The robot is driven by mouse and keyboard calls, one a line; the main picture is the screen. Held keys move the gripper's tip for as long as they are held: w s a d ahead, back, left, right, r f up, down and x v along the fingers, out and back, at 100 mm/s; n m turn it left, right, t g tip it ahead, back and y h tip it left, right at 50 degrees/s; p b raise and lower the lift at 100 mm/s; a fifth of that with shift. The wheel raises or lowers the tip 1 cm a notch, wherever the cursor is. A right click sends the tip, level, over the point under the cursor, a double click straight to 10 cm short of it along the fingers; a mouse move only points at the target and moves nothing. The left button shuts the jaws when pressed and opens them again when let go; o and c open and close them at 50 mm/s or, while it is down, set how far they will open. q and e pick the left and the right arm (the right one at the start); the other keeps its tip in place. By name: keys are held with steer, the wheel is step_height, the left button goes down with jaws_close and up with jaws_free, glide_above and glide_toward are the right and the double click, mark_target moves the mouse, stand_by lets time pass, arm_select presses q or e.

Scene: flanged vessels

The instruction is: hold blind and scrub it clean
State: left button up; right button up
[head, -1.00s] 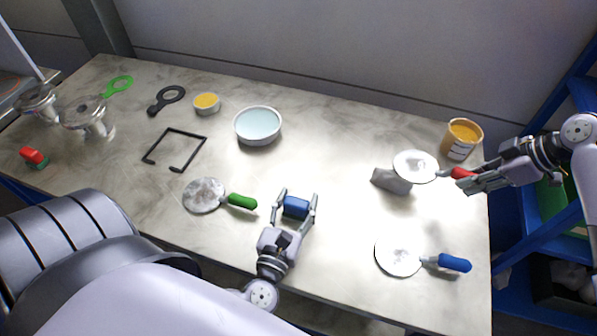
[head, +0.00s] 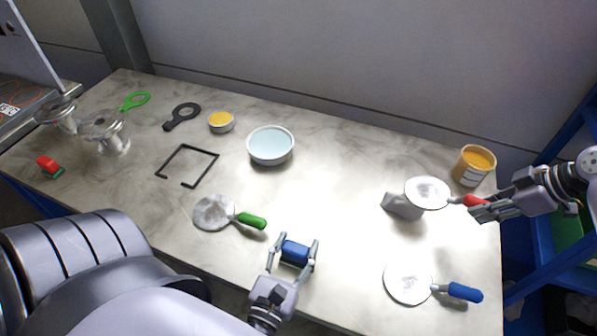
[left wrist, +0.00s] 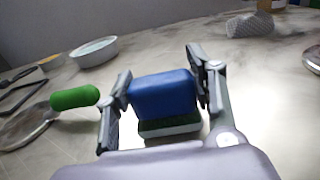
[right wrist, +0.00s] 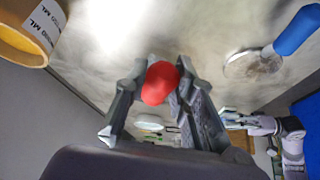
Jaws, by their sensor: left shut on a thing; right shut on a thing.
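My left gripper (head: 293,247) is shut on a blue scrubber block (left wrist: 163,95) with a dark green pad below, near the table's front edge. I cannot tell whether the pad touches the table. My right gripper (head: 478,207) is shut on the red handle (right wrist: 160,83) of a round pale blind (head: 428,193) at the right. The blind's disc is beside and partly over a grey block (head: 400,206); contact is unclear. A green-handled blind (head: 213,212) with grey smudges lies left of my left gripper. A blue-handled blind (head: 408,284) lies at the front right.
A bowl of pale liquid (head: 270,146), a small yellow-filled dish (head: 221,122) and a black frame (head: 187,166) are on the table. A yellow-filled tub (head: 474,166) stands at the back right. Flanged vessels (head: 104,132) and a red-and-green block (head: 49,166) are at the left. The middle is clear.

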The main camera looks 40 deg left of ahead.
arm_select(q)
steer(key=shift+r, duration=3.05)
steer(key=shift+r, duration=1.5)
steer(key=shift+w, duration=0.15)
